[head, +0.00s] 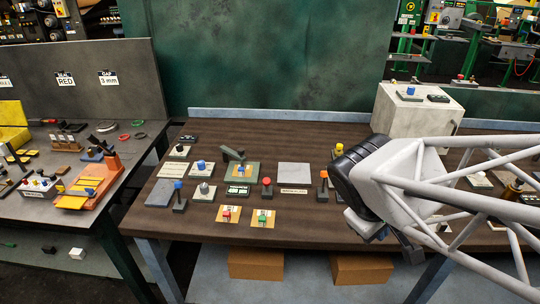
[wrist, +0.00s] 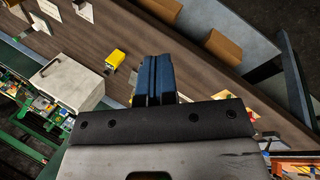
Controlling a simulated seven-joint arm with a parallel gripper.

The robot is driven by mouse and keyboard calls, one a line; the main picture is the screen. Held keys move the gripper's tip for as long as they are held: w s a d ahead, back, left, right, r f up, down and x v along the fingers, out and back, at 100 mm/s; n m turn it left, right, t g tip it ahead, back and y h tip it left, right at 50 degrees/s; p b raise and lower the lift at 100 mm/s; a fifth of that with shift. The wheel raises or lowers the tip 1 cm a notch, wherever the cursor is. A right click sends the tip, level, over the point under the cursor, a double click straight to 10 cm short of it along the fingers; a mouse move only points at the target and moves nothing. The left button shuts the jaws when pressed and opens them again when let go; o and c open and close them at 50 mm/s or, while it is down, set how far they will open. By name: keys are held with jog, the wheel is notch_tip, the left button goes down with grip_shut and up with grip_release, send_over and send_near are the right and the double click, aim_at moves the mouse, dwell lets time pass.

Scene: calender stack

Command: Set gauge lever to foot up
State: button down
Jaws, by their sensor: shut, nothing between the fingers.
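In the head view my arm hangs over the right part of the bench, well right of the lever-like device, and mostly hides the gripper.
The brown bench (head: 300,225) carries several knobs and levers, including a red knob (head: 267,187) and a blue-topped lever (head: 178,195). A pale box (head: 408,115) stands at the back right; it also shows in the wrist view (wrist: 65,78). Cardboard boxes (head: 256,264) sit below.

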aim_at(265, 185)
jog(key=w+a+f+n+t+h, duration=0.3)
jog(key=w+a+f+n+t, duration=0.2)
jog(key=w+a+n, duration=0.65)
jog(key=a+f+n+t+y, duration=0.2)
jog(key=a+f+n+t, duration=0.1)
jog(key=a+n, duration=0.4)
jog(key=w+a+f+n+t+y, duration=0.1)
jog(key=a+f+n+t+y, duration=0.1)
jog(key=a+n, duration=0.5)
jog(key=a+f+t, duration=0.1)
jog(key=a, duration=0.1)
jog(key=shift+a+f+y, duration=0.3)
jog(key=shift+w, duration=0.1)
